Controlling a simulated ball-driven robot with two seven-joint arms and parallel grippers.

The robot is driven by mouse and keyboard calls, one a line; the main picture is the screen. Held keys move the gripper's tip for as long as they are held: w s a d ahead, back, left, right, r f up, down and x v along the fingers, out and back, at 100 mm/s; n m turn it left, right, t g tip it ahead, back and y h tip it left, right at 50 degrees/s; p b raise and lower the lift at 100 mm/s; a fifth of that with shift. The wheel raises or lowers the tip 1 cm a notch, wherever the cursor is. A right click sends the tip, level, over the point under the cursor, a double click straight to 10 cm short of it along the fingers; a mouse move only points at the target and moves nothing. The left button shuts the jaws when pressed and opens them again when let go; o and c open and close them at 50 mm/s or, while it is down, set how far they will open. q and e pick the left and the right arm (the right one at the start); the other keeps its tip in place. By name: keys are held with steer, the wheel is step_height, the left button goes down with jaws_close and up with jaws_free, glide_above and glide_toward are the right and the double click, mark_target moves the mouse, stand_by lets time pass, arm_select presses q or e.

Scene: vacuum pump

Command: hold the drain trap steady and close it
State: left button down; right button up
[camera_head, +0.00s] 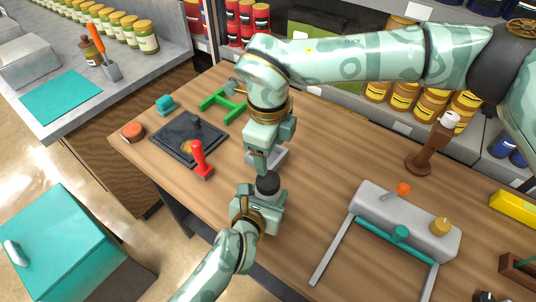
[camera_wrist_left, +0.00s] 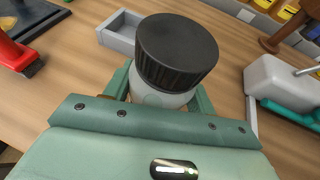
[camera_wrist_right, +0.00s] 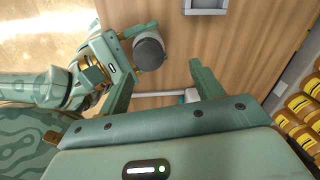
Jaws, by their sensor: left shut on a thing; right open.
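The drain trap is a small pale jar (camera_wrist_left: 150,92) with a black ribbed cap (camera_wrist_left: 177,52) on top. My left gripper (camera_wrist_left: 158,96) is shut around the jar's body, and the jar stands upright. In the head view the black cap (camera_head: 268,184) shows above my left gripper (camera_head: 262,208). I cannot tell how tightly the cap sits. My right gripper (camera_head: 260,166) is above and beside the cap, fingers pointing down. In the right wrist view its fingers are open and empty, and the cap (camera_wrist_right: 149,54) is near the left finger, not clearly between them.
A small grey tray (camera_head: 281,157) lies just behind the jar. A red-handled brush (camera_head: 201,160) and a dark plate (camera_head: 180,138) are to the left. A grey pump body (camera_head: 375,212) with a teal handle is to the right. The wooden tabletop between is clear.

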mark_target(268, 179)
steer(key=n, duration=0.6)
steer(key=shift+s+r, duration=0.2)
steer(key=shift+r, duration=0.15)
steer(key=n, duration=0.2)
steer(key=shift+s+n, duration=0.15)
steer(key=shift+n, duration=0.25)
steer(key=n, duration=0.4)
steer(key=shift+s+a+f+g, duration=0.1)
steer(key=shift+s+f+g, duration=0.05)
steer(key=shift+s+g, duration=0.2)
steer(key=n, duration=0.2)
steer(key=shift+a+n, duration=0.1)
steer(key=shift+n, duration=0.3)
steer(key=shift+f, duration=0.1)
steer(key=shift+f, duration=3.95)
